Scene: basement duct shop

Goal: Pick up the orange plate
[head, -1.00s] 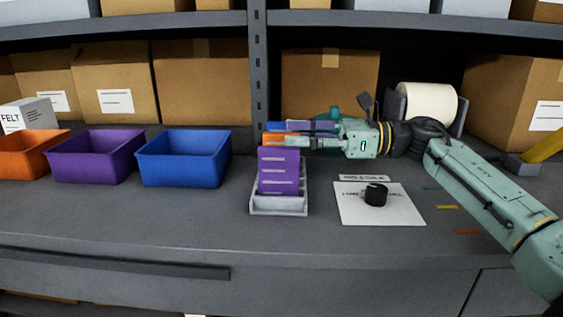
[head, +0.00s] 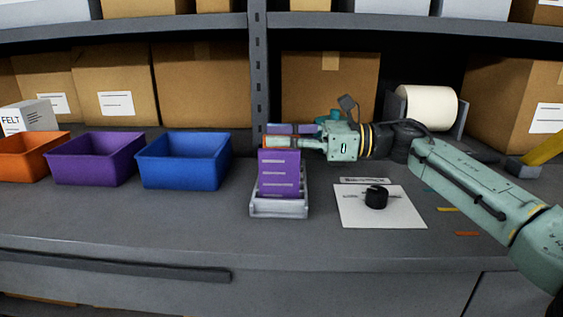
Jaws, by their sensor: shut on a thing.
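The orange plate (head: 266,142) stands in a pale grey slotted rack (head: 278,209), mostly hidden behind a purple plate (head: 279,173). Only a thin part of its top shows. A blue-violet plate (head: 281,128) stands behind it. My gripper (head: 297,142) reaches in from the right, level with the plate tops. Its fingers are shut on the orange plate at its upper right part; the exact contact is small and partly hidden.
Orange (head: 22,160), purple (head: 95,163) and blue (head: 184,163) bins stand to the left. A white sheet with a black knob (head: 376,196) lies right of the rack. Boxes and a shelf upright (head: 258,80) stand behind. The front bench is clear.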

